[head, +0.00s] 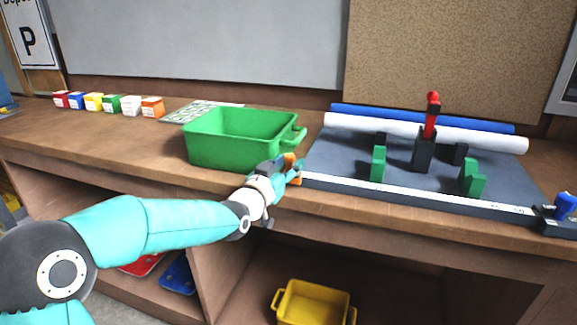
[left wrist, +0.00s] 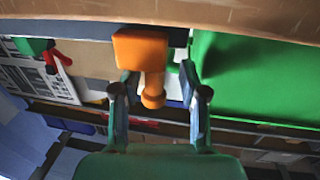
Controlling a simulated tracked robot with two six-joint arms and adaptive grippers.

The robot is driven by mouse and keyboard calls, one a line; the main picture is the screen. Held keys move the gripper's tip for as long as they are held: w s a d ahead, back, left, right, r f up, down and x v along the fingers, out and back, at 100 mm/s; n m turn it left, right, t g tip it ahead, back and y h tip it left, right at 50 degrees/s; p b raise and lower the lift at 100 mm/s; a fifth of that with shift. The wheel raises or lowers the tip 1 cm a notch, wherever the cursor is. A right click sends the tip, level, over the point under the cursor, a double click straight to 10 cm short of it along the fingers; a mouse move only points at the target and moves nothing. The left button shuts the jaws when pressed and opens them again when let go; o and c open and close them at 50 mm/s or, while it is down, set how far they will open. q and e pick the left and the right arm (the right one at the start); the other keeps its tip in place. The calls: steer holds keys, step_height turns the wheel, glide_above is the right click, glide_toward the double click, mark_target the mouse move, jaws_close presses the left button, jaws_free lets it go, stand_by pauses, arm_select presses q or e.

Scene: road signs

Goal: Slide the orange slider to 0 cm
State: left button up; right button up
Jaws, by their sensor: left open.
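The orange slider (head: 290,161) is at the left end of the white rail (head: 400,192) along the bench's front edge. My left gripper (head: 283,172) is at the slider and partly hides it. In the left wrist view, the orange slider (left wrist: 141,50) has a block and a rounded knob. My left gripper (left wrist: 158,95) is open, with one finger on each side of the knob and gaps visible between. Scale marks on the rail are too small to read. My right gripper is in neither view.
A green bin (head: 240,140) stands just behind and left of my gripper. Right of it is a grey board (head: 335,160) with green brackets (head: 472,180) and a red-topped black post (head: 423,150). A blue-handled part (head: 565,206) is at the far right. A yellow bin (head: 312,303) sits below.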

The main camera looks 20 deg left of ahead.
arm_select(q)
steer(key=s+a, duration=0.1)
steer(key=s, duration=1.1)
steer(key=shift+a, duration=0.2)
steer(key=shift+f, duration=0.1)
